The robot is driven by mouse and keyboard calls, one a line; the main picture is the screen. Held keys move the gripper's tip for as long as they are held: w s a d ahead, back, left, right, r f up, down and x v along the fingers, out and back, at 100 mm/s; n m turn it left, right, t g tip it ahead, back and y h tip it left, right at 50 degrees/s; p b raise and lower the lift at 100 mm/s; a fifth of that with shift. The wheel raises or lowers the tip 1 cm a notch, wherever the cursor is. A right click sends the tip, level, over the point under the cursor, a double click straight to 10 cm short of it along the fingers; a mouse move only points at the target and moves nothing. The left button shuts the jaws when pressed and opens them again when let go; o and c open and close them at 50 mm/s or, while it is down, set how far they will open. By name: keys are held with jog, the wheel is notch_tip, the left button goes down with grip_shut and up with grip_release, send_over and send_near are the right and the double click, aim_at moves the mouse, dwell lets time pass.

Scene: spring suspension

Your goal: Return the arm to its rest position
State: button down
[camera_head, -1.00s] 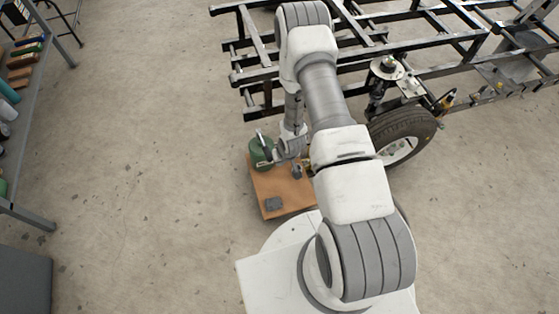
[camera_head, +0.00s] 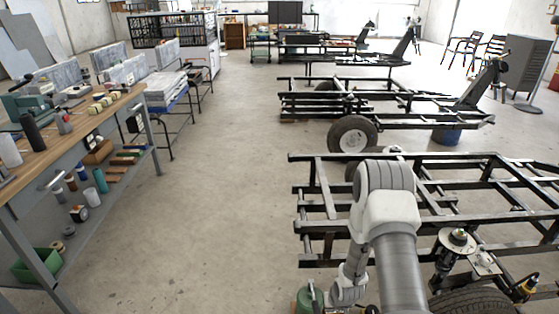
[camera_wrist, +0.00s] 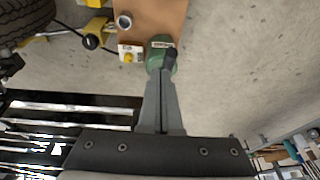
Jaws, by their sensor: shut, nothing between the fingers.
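My gripper (camera_wrist: 162,82) shows in the wrist view pointing up the picture, its two grey fingers together and empty. Beyond the fingertips is a green rounded object (camera_wrist: 155,48) with a dark top part, partly covered by the fingers; I cannot tell whether they touch it. My arm (camera_head: 397,265) rises from the bottom of the head view and bends over beside the black frame. The gripper itself does not show clearly there. The green object (camera_head: 311,298) is just in view at the bottom edge.
A brown board (camera_wrist: 165,15) with a metal ring (camera_wrist: 124,21) lies beyond the fingers. The black chassis frame (camera_head: 310,225) and its wheel (camera_head: 472,303) are close to the arm. A workbench (camera_head: 100,124) stands at left. The floor between is clear.

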notch_tip(320, 180, up, 31)
jog(key=t+h, duration=0.1)
jog(key=s+a+r+t+p, duration=0.1)
jog(key=s+a+r, duration=0.2)
jog(key=s+r, duration=1.85)
notch_tip(320, 180, up, 12)
jog(key=p, duration=1.3)
jog(key=shift+s+y, duration=0.3)
jog(key=shift+s, duration=0.05)
